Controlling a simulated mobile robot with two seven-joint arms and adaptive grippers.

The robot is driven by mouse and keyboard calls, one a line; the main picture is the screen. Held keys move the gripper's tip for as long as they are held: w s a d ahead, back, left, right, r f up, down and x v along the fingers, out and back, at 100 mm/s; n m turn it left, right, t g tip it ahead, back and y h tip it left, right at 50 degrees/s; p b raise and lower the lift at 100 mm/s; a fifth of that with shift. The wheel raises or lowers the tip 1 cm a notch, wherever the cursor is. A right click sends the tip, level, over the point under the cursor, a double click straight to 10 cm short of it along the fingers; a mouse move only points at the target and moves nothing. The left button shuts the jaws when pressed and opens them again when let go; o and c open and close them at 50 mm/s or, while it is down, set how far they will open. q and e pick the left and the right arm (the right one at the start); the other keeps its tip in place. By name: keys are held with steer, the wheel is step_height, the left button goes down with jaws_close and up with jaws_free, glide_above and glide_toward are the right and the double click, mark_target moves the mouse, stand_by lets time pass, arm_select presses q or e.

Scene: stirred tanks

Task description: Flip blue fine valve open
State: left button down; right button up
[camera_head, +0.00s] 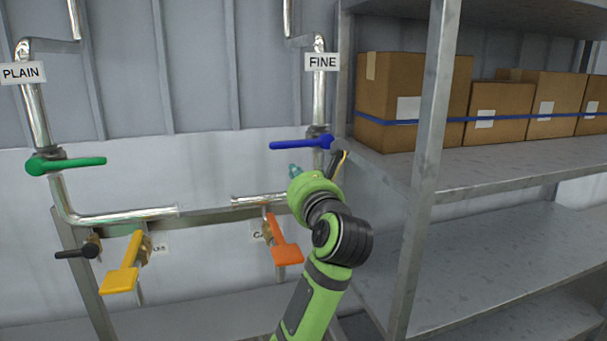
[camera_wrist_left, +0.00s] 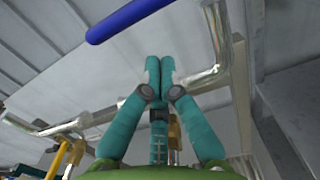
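The blue valve handle (camera_head: 298,145) sits on the vertical pipe under the FINE label (camera_head: 321,62). It lies roughly level, its free end pointing left, across the pipe. My left gripper (camera_head: 295,170) is just below the handle in the head view, mostly hidden behind my green wrist. In the left wrist view the teal fingers (camera_wrist_left: 159,66) are together with nothing visible between them. The blue handle (camera_wrist_left: 130,17) crosses beyond the fingertips there, with a visible gap in the picture. My right gripper is in neither view.
A green handle (camera_head: 75,163) is on the PLAIN pipe at the left. Yellow (camera_head: 121,277), orange (camera_head: 286,252) and black (camera_head: 75,253) handles sit lower. A metal shelf post (camera_head: 432,150) and cardboard boxes (camera_head: 415,90) stand to the right of my arm.

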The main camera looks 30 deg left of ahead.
mark_target(298, 144)
arm_select(q)
step_height(298, 144, up, 2)
steer(key=shift+r+p, duration=0.15)
steer(key=shift+p, duration=0.4)
steer(key=shift+w, duration=0.15)
steer(key=shift+s+r, duration=0.2)
steer(key=shift+r, duration=0.15)
